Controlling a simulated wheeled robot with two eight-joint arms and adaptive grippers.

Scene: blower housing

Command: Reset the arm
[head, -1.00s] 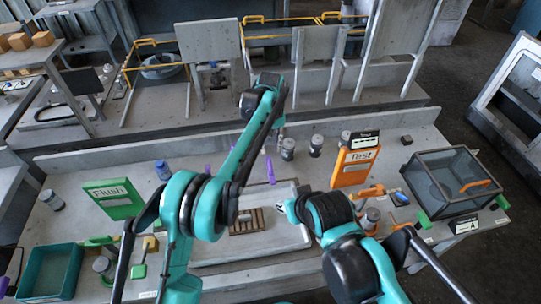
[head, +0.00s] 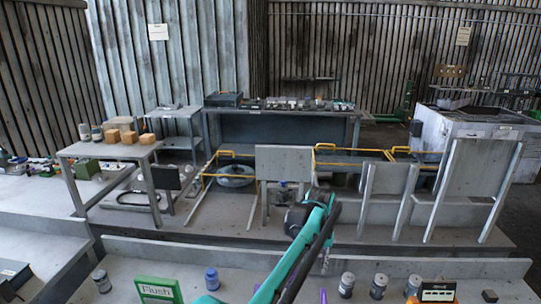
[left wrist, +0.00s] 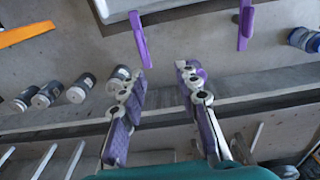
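My left arm reaches up over the front bench in the head view, with its gripper (head: 325,263) hanging small and partly hidden near the bench's back edge. In the left wrist view the left gripper (left wrist: 155,72) is open, with its two purple-padded fingers apart and nothing between them. Past the fingers are the bench surface and its raised back edge. My right arm and right gripper are outside the head view.
The front bench (head: 190,268) carries a green "Flush" sign (head: 159,290), a blue bottle (head: 212,279) and grey canisters (head: 347,285). Purple upright pieces (left wrist: 139,40) stand near the left gripper. Behind, a lower platform holds yellow-railed frames and leaning panels (head: 388,190).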

